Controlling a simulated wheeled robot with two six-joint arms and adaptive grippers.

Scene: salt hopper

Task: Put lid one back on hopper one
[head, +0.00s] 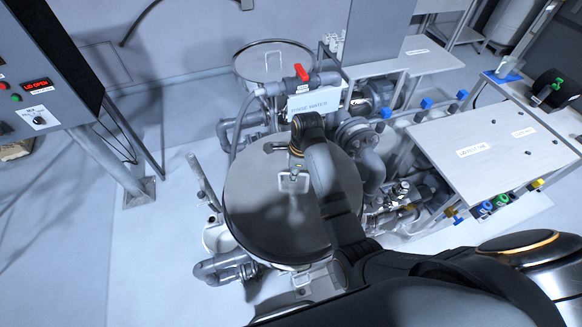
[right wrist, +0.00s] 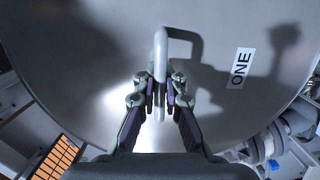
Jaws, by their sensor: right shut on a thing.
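Lid one (head: 258,205) is a large round grey metal disc with a dark rim, in the middle of the head view. The right wrist view shows its surface (right wrist: 80,60) with a label reading ONE (right wrist: 241,68). My right gripper (head: 295,172) is over the lid, shut on its U-shaped handle (right wrist: 178,36). Hopper one is almost wholly hidden under the lid, and I cannot tell whether the lid rests on its rim. My left gripper is not in view.
A second round lid (head: 262,66) with a handle is behind. Pipes and a red-handled valve (head: 302,73) stand between, with a white sign (head: 314,103). A control box (head: 38,60) at left shows a red LID OPEN display. A grey bench (head: 490,150) is at right. Floor (head: 160,250) is clear at left.

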